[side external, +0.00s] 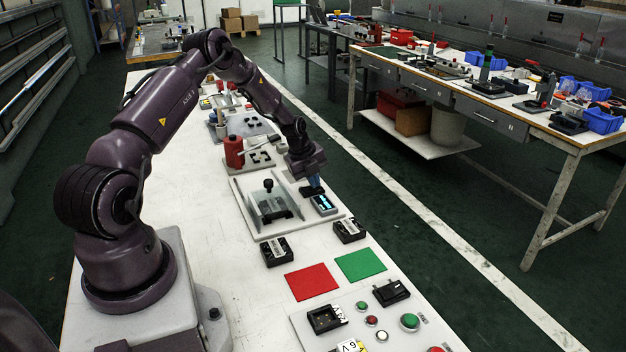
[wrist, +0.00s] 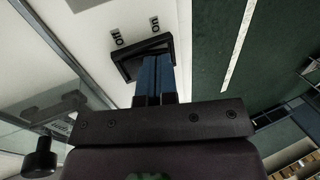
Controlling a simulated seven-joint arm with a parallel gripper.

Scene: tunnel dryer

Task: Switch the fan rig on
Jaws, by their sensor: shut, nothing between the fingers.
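The fan rig (side external: 246,217) is a pale base plate with clear upright walls and a dark fixture with a black knob (side external: 268,185). A small dark unit with a light blue face (side external: 323,205) sits at its right edge.
Two black boxes (side external: 277,251) stand in front of the rig. A red mat (side external: 311,281), a green mat (side external: 360,264) and a button panel (side external: 378,334) lie nearer. A red container (side external: 234,151) stands behind the rig. The bench to the left of the rig is clear.

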